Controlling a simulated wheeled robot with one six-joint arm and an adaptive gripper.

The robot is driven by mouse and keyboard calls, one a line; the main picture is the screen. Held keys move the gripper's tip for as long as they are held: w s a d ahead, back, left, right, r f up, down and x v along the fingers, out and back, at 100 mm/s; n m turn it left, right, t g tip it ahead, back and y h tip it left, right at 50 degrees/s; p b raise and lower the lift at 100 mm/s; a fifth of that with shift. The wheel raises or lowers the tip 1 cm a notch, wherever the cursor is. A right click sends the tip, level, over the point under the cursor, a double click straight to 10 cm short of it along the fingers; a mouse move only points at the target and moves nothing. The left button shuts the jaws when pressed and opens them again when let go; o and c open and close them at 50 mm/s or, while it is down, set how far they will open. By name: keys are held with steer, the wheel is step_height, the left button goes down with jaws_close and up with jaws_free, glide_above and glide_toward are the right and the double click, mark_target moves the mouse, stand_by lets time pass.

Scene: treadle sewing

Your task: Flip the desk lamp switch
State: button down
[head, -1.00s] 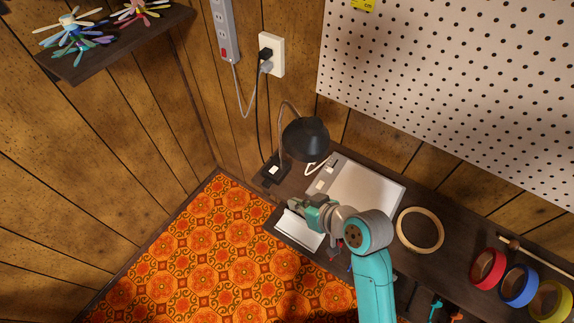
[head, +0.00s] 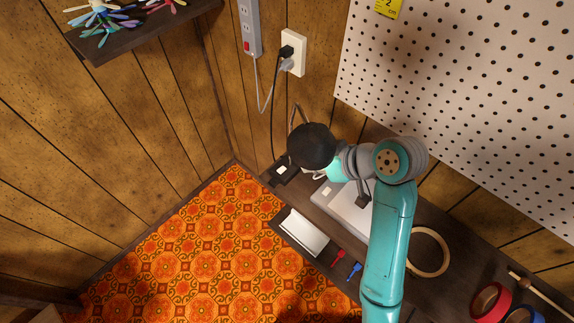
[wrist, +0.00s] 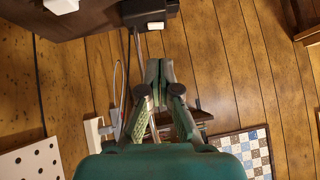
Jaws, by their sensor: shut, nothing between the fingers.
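The desk lamp's black shade (head: 311,146) is in the middle of the head view. Its dark base (head: 276,178) stands at the table's far left end, with a small white switch (head: 282,169) on top.
A pale flat box (head: 350,212) lies right of the lamp under my arm. A wooden hoop (head: 430,252) and tape rolls (head: 490,302) are further right. A white pad (head: 303,232) lies at the front. A wall outlet (head: 293,52) and cords are behind the lamp.

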mark_target(282, 170)
steer(key=shift+f, duration=0.1)
steer(key=x, duration=0.9)
steer(key=shift+w+a+f, duration=0.2)
steer(key=shift+a+f, duration=0.05)
steer(key=shift+a, duration=0.05)
